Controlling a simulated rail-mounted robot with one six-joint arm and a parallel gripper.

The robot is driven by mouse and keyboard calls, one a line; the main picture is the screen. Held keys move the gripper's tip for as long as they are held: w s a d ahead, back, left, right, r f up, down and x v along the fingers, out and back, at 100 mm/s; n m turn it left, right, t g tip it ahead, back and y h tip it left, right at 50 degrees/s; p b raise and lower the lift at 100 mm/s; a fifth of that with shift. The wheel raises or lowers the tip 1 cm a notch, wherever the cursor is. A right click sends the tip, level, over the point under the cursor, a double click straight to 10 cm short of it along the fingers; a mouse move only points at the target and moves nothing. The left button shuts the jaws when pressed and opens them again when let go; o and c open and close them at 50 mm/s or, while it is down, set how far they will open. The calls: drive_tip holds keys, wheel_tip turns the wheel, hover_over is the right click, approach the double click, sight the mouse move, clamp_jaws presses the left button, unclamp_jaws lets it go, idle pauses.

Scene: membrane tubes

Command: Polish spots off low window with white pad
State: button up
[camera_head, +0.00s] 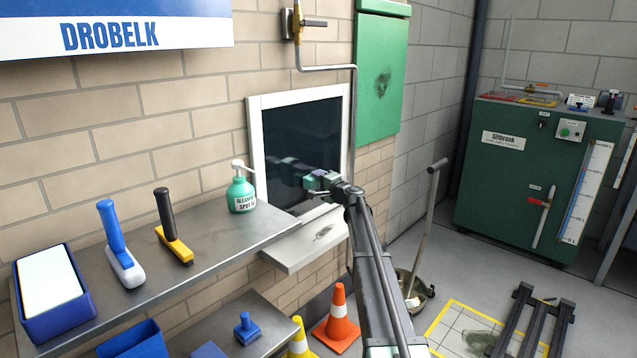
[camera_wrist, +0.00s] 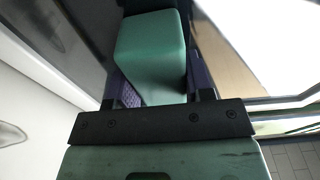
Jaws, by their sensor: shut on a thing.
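The low window has a dark pane (camera_head: 285,140) in a white frame (camera_head: 256,150), with faint pale marks low on the glass. My gripper (camera_head: 310,183) is in front of the pane's lower part; contact with the glass cannot be told. In the wrist view, my gripper (camera_wrist: 155,95) is shut on a green block (camera_wrist: 150,45) between its purple-lined fingers. The block's far face is hidden, and no white pad shows in the grip. A white-soled pad with a blue handle (camera_head: 118,245) stands on the metal shelf (camera_head: 200,232).
A yellow-and-black-handled tool (camera_head: 174,240), a green spray bottle (camera_head: 241,190) and a blue tray (camera_head: 60,320) with a white slab are on the shelf. The white sill (camera_head: 300,248) bears a grey smudge. A smudged green cabinet (camera_head: 380,60) hangs right of the window. Cones (camera_head: 337,315) stand below.

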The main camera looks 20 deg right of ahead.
drive_tip(key=v, duration=0.7)
drive_tip(key=shift+d, duration=0.35)
drive_tip(key=shift+w+r, duration=0.1)
drive_tip(key=shift+w, duration=0.05)
